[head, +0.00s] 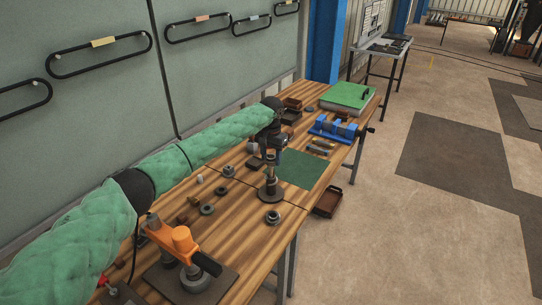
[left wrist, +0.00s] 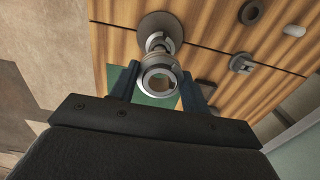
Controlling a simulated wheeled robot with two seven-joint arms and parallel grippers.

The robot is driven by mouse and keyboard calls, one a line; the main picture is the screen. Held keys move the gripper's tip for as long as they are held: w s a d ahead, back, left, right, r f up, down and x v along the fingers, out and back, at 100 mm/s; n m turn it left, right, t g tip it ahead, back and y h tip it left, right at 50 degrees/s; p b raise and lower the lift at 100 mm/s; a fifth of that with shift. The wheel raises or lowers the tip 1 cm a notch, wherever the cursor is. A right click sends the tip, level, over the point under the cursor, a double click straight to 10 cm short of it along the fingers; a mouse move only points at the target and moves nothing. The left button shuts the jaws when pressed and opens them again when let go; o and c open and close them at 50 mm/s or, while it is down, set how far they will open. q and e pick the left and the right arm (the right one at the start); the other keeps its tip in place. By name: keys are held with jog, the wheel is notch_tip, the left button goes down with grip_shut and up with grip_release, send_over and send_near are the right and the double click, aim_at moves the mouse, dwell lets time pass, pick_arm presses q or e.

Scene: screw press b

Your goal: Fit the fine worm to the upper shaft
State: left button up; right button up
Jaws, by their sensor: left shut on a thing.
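My left gripper (head: 270,166) points down over the wooden bench, in front of the green mat. In the left wrist view its two dark fingers (left wrist: 161,88) are shut on a grey metal part with a round, ring-shaped end (left wrist: 160,82). I cannot tell for sure whether this part is the fine worm. Directly beneath it a short metal post on a round dark base (head: 271,192) stands upright; the base also shows in the left wrist view (left wrist: 160,22). Whether the held part touches the post is unclear. I cannot make out which part is the upper shaft. My right gripper is not visible.
An orange press (head: 172,238) with a black handle stands on a dark plate at the near left. Several loose round parts, such as a collar (head: 273,217), lie on the bench.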

aim_at(271, 169)
pick_arm(q)
jog(key=shift+f, duration=0.65)
jog(key=shift+f, duration=0.75)
jog(key=shift+f, duration=0.1)
jog(key=shift+p, duration=0.7)
dwell(0.5)
jog(key=shift+f, duration=0.35)
jog(key=shift+f, duration=0.7)
jog(key=shift+f, duration=0.45)
jog(key=o, duration=1.3)
